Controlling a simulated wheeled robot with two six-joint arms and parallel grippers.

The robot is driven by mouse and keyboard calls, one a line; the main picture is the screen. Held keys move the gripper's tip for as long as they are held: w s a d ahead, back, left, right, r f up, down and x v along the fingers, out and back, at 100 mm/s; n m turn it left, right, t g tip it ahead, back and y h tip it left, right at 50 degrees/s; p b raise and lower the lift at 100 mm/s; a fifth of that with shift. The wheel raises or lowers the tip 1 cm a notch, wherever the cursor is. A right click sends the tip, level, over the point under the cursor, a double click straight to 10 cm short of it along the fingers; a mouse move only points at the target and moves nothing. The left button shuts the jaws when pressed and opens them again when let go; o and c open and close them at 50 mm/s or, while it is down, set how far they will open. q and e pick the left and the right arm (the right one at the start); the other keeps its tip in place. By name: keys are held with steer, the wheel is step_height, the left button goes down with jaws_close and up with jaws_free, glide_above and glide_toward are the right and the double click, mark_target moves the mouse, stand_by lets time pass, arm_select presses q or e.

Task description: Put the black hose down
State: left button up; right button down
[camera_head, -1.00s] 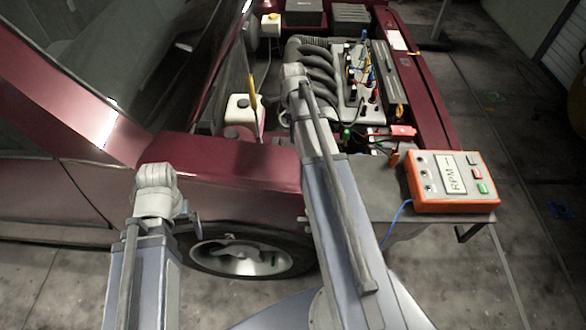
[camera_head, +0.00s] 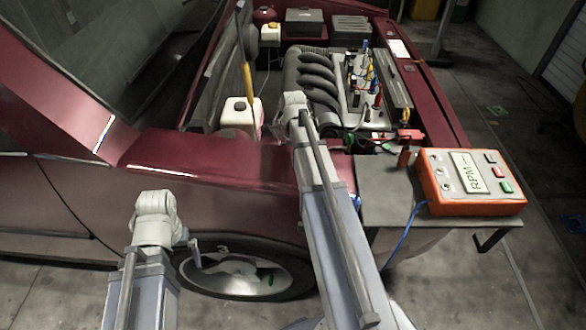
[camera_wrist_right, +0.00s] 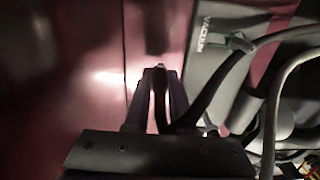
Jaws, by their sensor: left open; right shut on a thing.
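The black hose (camera_wrist_right: 206,98) shows in the right wrist view. It runs from my right gripper (camera_wrist_right: 159,75) up and right to a green clip or fitting (camera_wrist_right: 238,43) near a grey panel marked VACUUM (camera_wrist_right: 203,38). My right gripper is shut on the hose, above or close to a dark red car panel (camera_wrist_right: 95,85). In the head view my right gripper and the held part of the hose are hidden by my own right arm. My left gripper (camera_head: 195,255) is open and empty, in front of the car's front wheel (camera_head: 240,278).
An orange RPM meter box (camera_head: 470,182) stands on a grey side shelf (camera_head: 390,197) with a blue cable. The open engine bay holds a grey intake manifold (camera_head: 310,75), a white reservoir (camera_head: 240,113) and several coloured leads.

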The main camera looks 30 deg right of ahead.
arm_select(q)
steer(key=shift+f+b, duration=0.75)
steer(key=shift+f, duration=0.5)
arm_select(e)
steer(key=shift+f, duration=1.3)
steer(key=shift+f, duration=0.2)
arm_select(q)
steer(key=shift+f, duration=0.15)
arm_select(e)
steer(key=c, duration=0.8)
jaws_free()
steer(key=shift+r, duration=0.1)
steer(key=shift+o, duration=0.2)
arm_select(q)
step_height(320, 180, up, 12)
steer(key=p, duration=1.2)
steer(key=shift+r, duration=0.2)
arm_select(e)
step_height(320, 180, up, 12)
steer(key=shift+r, duration=0.15)
